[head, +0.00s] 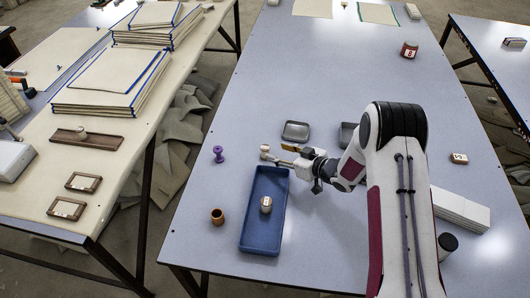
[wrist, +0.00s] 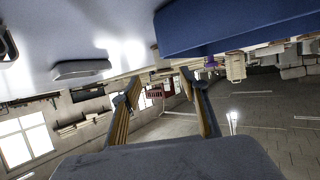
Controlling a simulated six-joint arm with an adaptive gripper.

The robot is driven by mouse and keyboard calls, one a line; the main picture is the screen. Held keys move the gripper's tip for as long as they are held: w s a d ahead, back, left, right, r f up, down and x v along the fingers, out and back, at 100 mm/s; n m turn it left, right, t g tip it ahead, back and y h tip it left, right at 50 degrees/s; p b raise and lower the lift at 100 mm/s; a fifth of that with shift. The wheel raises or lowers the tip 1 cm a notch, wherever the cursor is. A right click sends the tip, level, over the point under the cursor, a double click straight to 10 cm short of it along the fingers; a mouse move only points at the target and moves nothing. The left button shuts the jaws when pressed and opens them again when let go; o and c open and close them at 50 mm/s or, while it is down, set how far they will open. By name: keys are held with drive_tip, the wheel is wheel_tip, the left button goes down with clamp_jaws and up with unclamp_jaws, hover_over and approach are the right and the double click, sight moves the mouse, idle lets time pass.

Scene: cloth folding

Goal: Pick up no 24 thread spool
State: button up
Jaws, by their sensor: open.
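No number 24 can be read on any spool. In the head view, my gripper (head: 280,158) reaches left above the far end of the blue tray (head: 245,222). A small cream spool-like piece (head: 264,149) shows close to its fingertips; I cannot tell whether it touches them. Another small pale piece with a dark mark (head: 266,204) stands inside the tray, nearer the front. In the wrist view, my gripper (wrist: 160,86) has its two fingers spread apart. I see no object clearly held between them. The blue tray also shows at the top of that view (wrist: 225,22).
A purple spool (head: 218,154) and a brown ring-like piece (head: 217,216) stand left of the tray. Grey metal dishes (head: 296,131) lie beyond my gripper. The table's far middle is clear.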

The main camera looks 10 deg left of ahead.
sight(268, 149)
drive_tip(key=shift+w+a+f, duration=0.1)
drive_tip(key=shift+w+a, duration=0.05)
drive_tip(key=shift+a, duration=0.05)
drive_tip(key=shift+a, duration=0.1)
drive_tip(key=shift+s+a+x, duration=0.1)
drive_tip(key=shift+s+x, duration=0.05)
drive_tip(key=shift+x, duration=0.6)
drive_tip(key=shift+s+a+x, duration=0.1)
drive_tip(key=shift+s+x, duration=0.05)
drive_tip(key=shift+x, duration=1.65)
drive_tip(key=c, duration=1.1)
